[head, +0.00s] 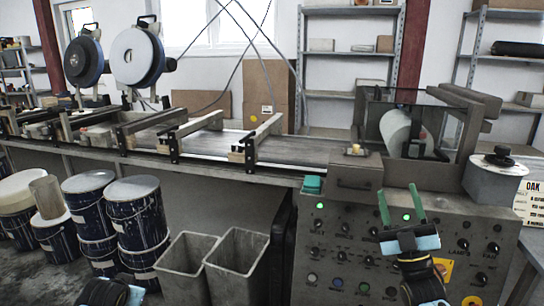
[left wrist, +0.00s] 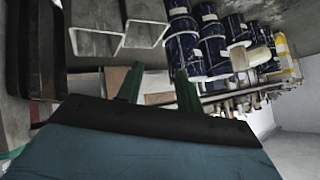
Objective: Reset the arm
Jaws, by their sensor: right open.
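My right gripper (head: 401,205) is in front of the grey control panel (head: 334,262) of the conveyor machine. Its two green fingers point up and stand apart, with nothing between them. My left arm shows only as a dark piece at the bottom left edge of the head view; its fingers cannot be seen there. In the left wrist view, my left gripper (left wrist: 158,88) has its two green fingers spread apart, with nothing held between them.
The conveyor (head: 290,150) runs along the back. Two grey open bins (head: 235,268) and several dark blue drums (head: 135,215) stand below it at the left. A grey box with a black knob (head: 495,182) is at the right. Shelves (head: 345,95) line the wall.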

